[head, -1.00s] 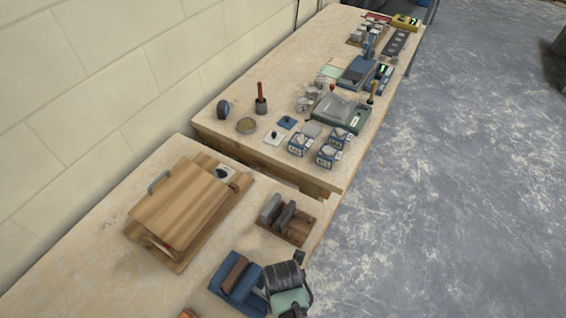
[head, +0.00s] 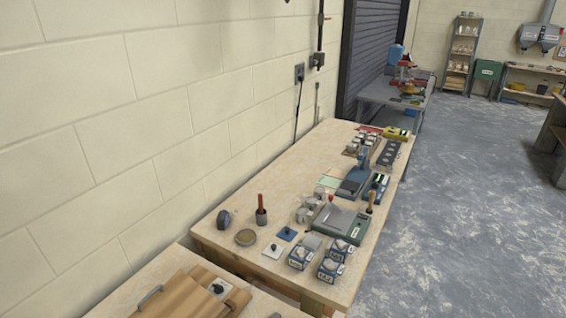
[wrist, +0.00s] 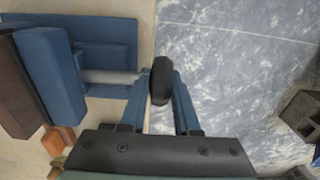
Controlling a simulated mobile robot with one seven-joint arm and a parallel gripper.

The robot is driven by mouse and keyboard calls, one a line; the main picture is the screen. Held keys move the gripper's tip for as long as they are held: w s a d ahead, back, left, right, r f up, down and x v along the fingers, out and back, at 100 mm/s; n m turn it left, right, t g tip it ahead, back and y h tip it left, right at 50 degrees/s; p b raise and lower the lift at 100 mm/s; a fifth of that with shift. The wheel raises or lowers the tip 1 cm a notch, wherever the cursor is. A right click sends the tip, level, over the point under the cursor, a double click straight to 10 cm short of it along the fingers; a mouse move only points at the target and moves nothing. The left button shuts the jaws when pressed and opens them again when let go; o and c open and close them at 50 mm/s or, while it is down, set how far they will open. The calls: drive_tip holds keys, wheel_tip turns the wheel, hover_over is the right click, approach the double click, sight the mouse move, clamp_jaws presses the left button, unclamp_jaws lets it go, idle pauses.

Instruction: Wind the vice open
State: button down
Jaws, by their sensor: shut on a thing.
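The blue vice (wrist: 105,55) shows at the upper left of the wrist view. Its blue moving jaw (wrist: 52,70) stands beside a dark brown block (wrist: 18,95), and I cannot tell whether they press together. A grey screw (wrist: 110,77) runs right from the jaw to a black knob (wrist: 160,80). My gripper (wrist: 163,88) is shut on the knob, with one finger on each side. The far jaw is cut off by the picture edge. The vice and my gripper are outside the head view.
An orange-brown piece (wrist: 58,138) lies on the bench near the vice. The bench edge runs just past the knob, with grey floor (wrist: 240,60) beyond. In the head view, a second bench (head: 225,215) carries boxes and tools; a wooden board (head: 180,298) lies nearer.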

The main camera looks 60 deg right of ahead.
drive_tip(key=shift+a, duration=0.1)
drive_tip(key=shift+a+h+p, duration=0.15)
drive_tip(key=shift+h+p, duration=0.25)
drive_tip(key=shift+h, duration=1.5)
drive_tip(key=h+b, duration=0.1)
drive_tip(key=h, duration=0.1)
drive_tip(key=h+b, duration=0.2)
drive_tip(key=shift+a+f+t, duration=0.1)
drive_tip(key=shift+f+t, duration=0.3)
drive_tip(key=h+b, duration=0.4)
drive_tip(key=shift+w+a+f, duration=0.1)
drive_tip(key=shift+f, duration=0.1)
drive_tip(key=h+b, duration=0.2)
drive_tip(key=b, duration=0.1)
drive_tip(key=shift+h, duration=0.3)
drive_tip(key=shift+t+h+b, duration=0.3)
drive_tip(key=shift+h+b, duration=0.6)
drive_tip(key=shift+b, duration=0.3)
drive_tip(key=shift+r+h+b, duration=0.15)
drive_tip(key=shift+h+b, duration=0.35)
drive_tip(key=shift+b, duration=0.05)
drive_tip(key=shift+r, duration=0.15)
